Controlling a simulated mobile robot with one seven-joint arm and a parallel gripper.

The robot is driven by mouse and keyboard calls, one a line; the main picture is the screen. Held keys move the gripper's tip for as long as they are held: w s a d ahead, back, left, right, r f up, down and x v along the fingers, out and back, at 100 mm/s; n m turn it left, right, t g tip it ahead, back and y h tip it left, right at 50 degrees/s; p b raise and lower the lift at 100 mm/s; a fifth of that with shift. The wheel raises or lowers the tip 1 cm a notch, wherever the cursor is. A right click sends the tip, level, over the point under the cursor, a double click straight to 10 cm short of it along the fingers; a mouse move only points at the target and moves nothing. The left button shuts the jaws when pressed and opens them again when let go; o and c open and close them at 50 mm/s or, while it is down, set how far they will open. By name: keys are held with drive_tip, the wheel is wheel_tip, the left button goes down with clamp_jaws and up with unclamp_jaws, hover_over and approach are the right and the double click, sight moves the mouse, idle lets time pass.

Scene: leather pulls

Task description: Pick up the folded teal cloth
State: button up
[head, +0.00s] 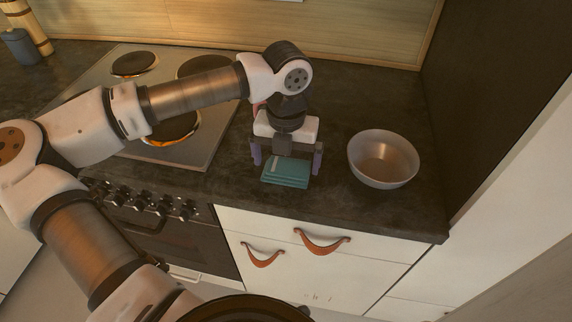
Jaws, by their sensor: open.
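The folded teal cloth (287,173) lies flat on the dark countertop near its front edge, with a small pale patch at its upper left. My gripper (286,167) points down over the cloth. Its two fingers are spread, one at the left side and one at the right side of the cloth. The jaws are open and hold nothing. The back part of the cloth is partly hidden by the gripper. I cannot tell how high the fingertips are above the counter.
A metal bowl (383,160) stands on the counter right of the gripper. A cooktop (205,135) lies to the left, above an oven with knobs (150,203). Drawers with leather pulls (321,243) are below. A dark tall panel (480,90) bounds the right side. A grey jar (20,46) stands far left.

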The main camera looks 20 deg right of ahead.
drive_tip(key=shift+f, duration=0.2)
drive_tip(key=c, duration=0.8)
drive_tip(key=shift+o, duration=0.2)
drive_tip(key=shift+r, duration=0.15)
drive_tip(key=shift+c, duration=0.2)
